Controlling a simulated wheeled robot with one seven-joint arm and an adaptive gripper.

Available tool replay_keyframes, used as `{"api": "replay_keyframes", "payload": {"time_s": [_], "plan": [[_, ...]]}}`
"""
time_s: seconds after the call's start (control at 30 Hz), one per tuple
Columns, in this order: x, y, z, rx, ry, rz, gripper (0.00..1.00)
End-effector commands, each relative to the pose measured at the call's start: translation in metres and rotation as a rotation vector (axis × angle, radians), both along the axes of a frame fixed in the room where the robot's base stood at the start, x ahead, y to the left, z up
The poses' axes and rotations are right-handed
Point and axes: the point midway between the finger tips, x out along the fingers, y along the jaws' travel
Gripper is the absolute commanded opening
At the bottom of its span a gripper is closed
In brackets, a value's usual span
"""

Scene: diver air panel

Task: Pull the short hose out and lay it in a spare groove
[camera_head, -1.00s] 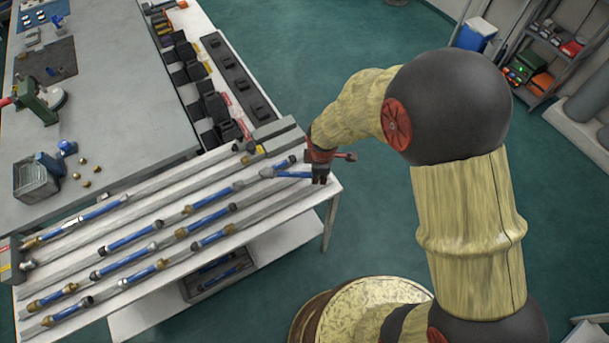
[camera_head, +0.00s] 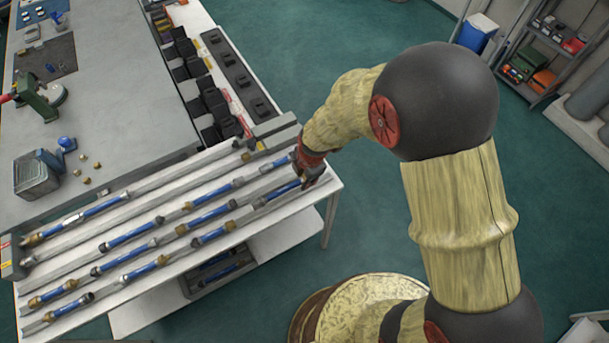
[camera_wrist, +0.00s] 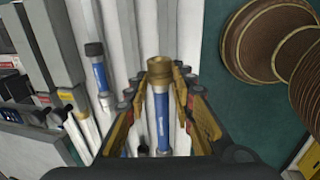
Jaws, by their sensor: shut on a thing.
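The short hose (camera_head: 281,192), blue with end fittings, is in my gripper (camera_head: 314,177) at the right end of the grooved rack (camera_head: 325,188). In the wrist view my gripper (camera_wrist: 162,105) is shut on the hose (camera_wrist: 162,122), with its brass end (camera_wrist: 160,68) sticking out past the fingers. The hose runs roughly along the grooves, near the front rows. I cannot tell whether it touches the groove floor. Its other end is partly hidden by my gripper.
Several blue hoses lie in the rack's grooves, one (camera_head: 213,235) left of the held hose. Another hose with a black end (camera_wrist: 100,78) lies left of my gripper in the wrist view. Bare groove lengths show between hoses.

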Motion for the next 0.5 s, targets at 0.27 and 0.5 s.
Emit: {"api": "replay_keyframes", "payload": {"time_s": [0.27, 0.5], "plan": [[0.001, 0.0, -0.027, 0.001, -0.001, -0.001, 0.0], [0.001, 0.0, -0.047, 0.001, -0.001, -0.002, 0.0]]}}
